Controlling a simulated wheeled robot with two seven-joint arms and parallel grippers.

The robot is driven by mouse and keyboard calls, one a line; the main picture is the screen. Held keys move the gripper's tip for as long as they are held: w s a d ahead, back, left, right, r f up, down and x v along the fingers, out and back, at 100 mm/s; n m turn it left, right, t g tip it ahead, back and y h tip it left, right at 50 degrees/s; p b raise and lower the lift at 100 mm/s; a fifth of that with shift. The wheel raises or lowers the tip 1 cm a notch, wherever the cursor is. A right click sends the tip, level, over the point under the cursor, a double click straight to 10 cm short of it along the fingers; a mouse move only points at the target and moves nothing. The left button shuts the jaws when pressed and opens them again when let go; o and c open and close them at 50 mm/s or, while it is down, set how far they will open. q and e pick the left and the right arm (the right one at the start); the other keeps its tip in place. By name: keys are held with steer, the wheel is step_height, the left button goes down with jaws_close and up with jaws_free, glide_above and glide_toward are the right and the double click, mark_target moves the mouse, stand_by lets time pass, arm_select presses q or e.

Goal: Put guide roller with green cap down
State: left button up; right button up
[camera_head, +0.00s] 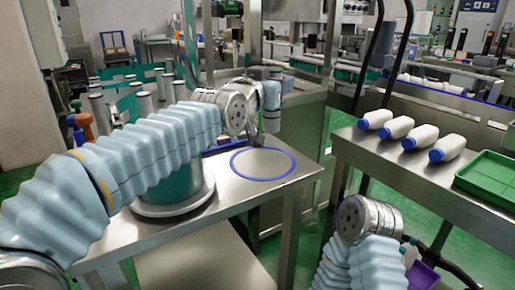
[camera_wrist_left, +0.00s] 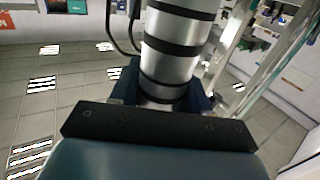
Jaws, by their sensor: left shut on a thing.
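My left gripper (camera_wrist_left: 160,92) is shut on the guide roller (camera_wrist_left: 172,65), a silver cylinder with several black bands. In the left wrist view the roller rises between the dark fingers and runs out of the top of the picture. Its green cap is not visible there. In the head view the left wrist (camera_head: 238,108) is above the back of the steel table (camera_head: 225,222), near a blue ring marking (camera_head: 263,163). I cannot make out the held roller clearly there. My right wrist (camera_head: 368,217) is at the lower right, and its fingers are not visible.
A green drum on a white round base (camera_head: 175,207) stands on the table, partly behind my left arm. The ring's inside looks clear. On the right table, several white bottles with blue caps (camera_head: 420,137) lie beside a green tray (camera_head: 490,178). Machinery stands behind.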

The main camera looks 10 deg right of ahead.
arm_select(q)
step_height(320, 180, down, 10)
steer(key=shift+w+b, duration=0.25)
steer(key=shift+b, duration=0.1)
steer(key=o, duration=1.2)
steer(key=shift+c, duration=0.2)
